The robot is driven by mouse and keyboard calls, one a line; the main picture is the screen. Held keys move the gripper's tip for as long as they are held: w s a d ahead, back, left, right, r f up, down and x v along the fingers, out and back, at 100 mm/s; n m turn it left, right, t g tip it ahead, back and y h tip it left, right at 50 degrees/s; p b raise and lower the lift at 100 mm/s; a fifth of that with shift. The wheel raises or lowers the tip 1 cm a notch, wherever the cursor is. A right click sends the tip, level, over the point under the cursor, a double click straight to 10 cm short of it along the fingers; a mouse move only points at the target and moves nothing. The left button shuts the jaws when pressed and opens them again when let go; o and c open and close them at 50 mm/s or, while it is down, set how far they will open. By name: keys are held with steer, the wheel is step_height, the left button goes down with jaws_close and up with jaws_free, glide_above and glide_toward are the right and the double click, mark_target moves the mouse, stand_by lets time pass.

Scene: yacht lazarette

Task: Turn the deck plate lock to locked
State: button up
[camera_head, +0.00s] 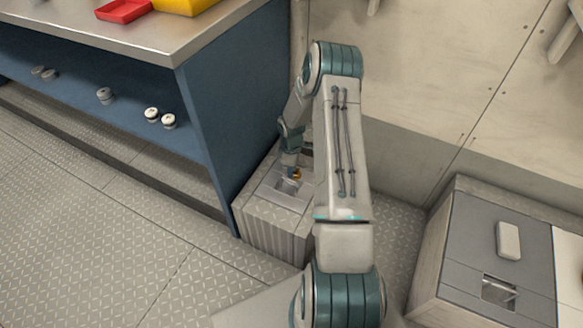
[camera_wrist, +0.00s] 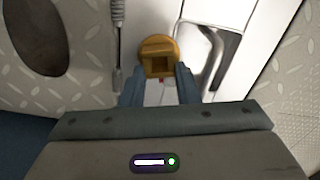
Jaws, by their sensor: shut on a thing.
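The deck plate lock shows as a yellow-brass knob (camera_wrist: 158,55) with a square socket in the wrist view. It sits on the top of a grey box, and a small red mark shows just below it. My gripper (camera_wrist: 160,82) has its two blue-grey fingers on either side of the knob's near part, shut on it. My arm hides the right part of the box. I cannot read any lock marking.
A recessed metal pull (camera_wrist: 212,55) lies right of the knob, and a thin rod (camera_wrist: 117,45) left of it. A blue bench (camera_head: 215,120) stands close left of the box. Another grey box (camera_head: 462,250) stands at right. The floor at left is clear.

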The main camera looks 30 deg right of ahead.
steer(key=shift+w+m, duration=0.15)
steer(key=shift+m, duration=1.35)
steer(key=o, duration=1)
step_height(320, 180, up, 14)
steer(key=p, duration=0.4)
steer(key=shift+f, duration=0.1)
